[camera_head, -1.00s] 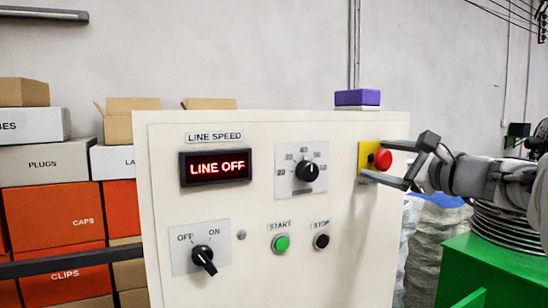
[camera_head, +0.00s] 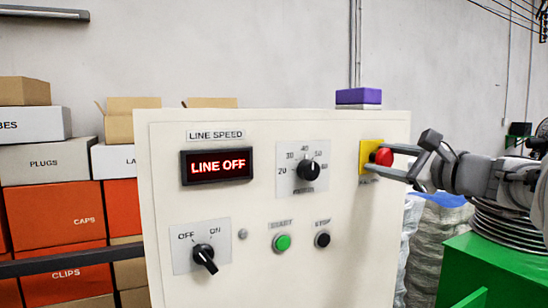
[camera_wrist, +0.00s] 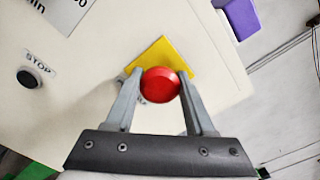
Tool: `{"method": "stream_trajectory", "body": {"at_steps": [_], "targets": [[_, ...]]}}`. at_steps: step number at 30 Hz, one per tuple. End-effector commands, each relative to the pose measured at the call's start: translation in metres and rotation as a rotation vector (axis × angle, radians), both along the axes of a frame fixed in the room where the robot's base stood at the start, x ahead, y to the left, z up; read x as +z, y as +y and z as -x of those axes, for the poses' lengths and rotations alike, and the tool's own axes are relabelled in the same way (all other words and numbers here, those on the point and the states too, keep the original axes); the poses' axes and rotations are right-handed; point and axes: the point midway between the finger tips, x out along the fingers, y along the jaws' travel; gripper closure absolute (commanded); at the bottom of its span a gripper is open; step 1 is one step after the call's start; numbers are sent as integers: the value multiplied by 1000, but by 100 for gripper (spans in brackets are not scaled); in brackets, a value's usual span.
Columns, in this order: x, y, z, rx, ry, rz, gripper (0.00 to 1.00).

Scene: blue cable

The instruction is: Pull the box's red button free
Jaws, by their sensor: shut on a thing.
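The red button (camera_head: 384,157) sits on a yellow plate (camera_head: 366,151) at the upper right of the cream control box (camera_head: 340,240). My gripper (camera_head: 386,157) comes in from the right, its fingers shut on the red button's sides. In the wrist view the red button (camera_wrist: 161,85) lies between the two grey fingertips (camera_wrist: 160,84), in front of the yellow plate (camera_wrist: 165,58). The button still appears to be at the plate; any gap behind it is hidden. The display (camera_head: 216,166) reads LINE OFF.
The box front also carries a speed dial (camera_head: 308,169), a green start button (camera_head: 282,242), a black stop button (camera_head: 322,240) and an OFF/ON switch (camera_head: 204,256). A green machine (camera_head: 495,268) stands at the lower right.

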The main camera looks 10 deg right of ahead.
Motion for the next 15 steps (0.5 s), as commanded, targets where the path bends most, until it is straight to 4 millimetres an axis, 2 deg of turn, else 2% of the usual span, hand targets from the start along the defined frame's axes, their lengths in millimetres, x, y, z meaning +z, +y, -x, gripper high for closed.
{"method": "stream_trajectory", "body": {"at_steps": [5, 12, 13, 15], "targets": [[-2, -3, 9, 1, 0, 1, 100], [-1, -4, 10, -1, 3, 1, 100], [-1, -5, 10, -1, 3, 1, 44], [-1, -5, 10, -1, 3, 1, 32]]}}
